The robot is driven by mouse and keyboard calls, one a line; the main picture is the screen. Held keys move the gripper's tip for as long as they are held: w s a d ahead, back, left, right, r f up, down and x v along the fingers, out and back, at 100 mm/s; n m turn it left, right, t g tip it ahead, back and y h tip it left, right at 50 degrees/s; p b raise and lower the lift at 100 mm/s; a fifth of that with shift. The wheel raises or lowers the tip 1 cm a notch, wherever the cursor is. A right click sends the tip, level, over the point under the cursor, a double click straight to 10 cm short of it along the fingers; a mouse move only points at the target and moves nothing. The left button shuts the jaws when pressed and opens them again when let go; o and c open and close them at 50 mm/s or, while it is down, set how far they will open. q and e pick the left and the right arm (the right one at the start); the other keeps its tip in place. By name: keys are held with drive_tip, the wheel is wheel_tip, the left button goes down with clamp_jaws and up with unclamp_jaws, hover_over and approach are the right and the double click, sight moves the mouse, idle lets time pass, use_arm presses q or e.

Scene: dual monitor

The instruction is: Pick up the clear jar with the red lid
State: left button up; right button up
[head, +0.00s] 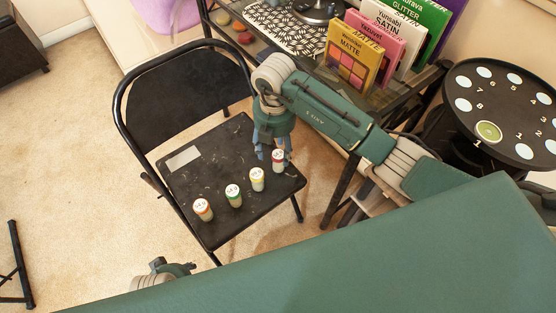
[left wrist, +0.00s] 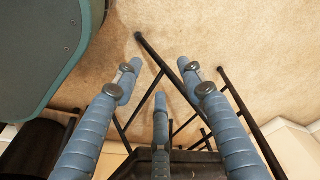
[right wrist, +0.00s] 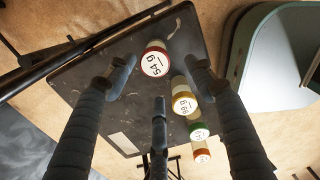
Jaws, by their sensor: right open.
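The clear jar with the red lid (head: 278,161) stands on the black folding chair seat, at the right end of a row of jars. My right gripper (head: 271,150) points down just beside and above it, open and empty. In the right wrist view the red-lidded jar (right wrist: 155,60) shows between the spread fingertips (right wrist: 160,82); I cannot tell whether any finger touches it. My left gripper (left wrist: 162,78) is open and empty, away from the jars, with the carpet and dark metal legs behind it.
Jars with yellow (head: 257,179), green (head: 234,196) and orange (head: 203,210) lids stand beside it on the chair seat (head: 190,185). The chair backrest (head: 185,90) rises behind. A desk with colored boxes (head: 355,55) and a round black table (head: 510,110) stand right.

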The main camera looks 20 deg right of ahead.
sight(278, 154)
drive_tip(key=f, duration=0.1)
drive_tip(key=f+b, duration=0.1)
drive_tip(key=f, duration=0.1)
drive_tip(key=d+f, duration=0.1)
drive_tip(key=f, duration=0.1)
drive_tip(key=shift+w, duration=0.3)
drive_tip(key=shift+f, duration=0.3)
use_arm(q)
drive_tip(key=r, duration=0.4)
drive_tip(key=shift+w+r, duration=0.35)
drive_tip(key=shift+w, duration=0.05)
use_arm(e)
drive_tip(key=c, duration=1.3)
